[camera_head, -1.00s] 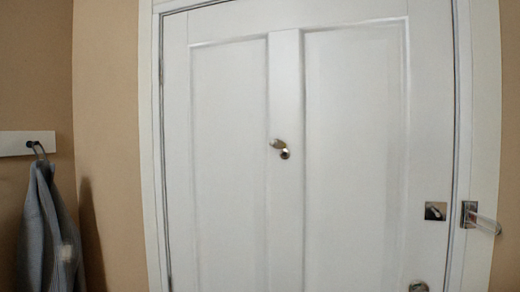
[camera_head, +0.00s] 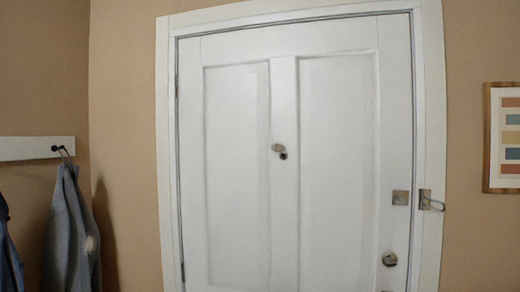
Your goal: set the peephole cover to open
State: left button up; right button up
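The peephole cover (camera_head: 277,147) is a small pale metal piece on the centre stile of the white door (camera_head: 285,225). The dark round peephole (camera_head: 283,156) shows just below and to the right of the cover. The cover looks turned aside to the upper left, with the peephole at least partly bare; it is too small to tell exactly. Neither of my grippers is in view, and nothing touches the cover.
A square metal plate (camera_head: 400,197) and a latch with a loop (camera_head: 430,201) sit at the door's right edge, above a round knob (camera_head: 389,259). A framed colour chart (camera_head: 505,137) hangs on the right wall. Clothes (camera_head: 70,235) hang from a rack (camera_head: 30,148) at left.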

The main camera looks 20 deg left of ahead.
aim_at(277, 147)
jog(key=u, duration=0.1)
jog(key=i, duration=1)
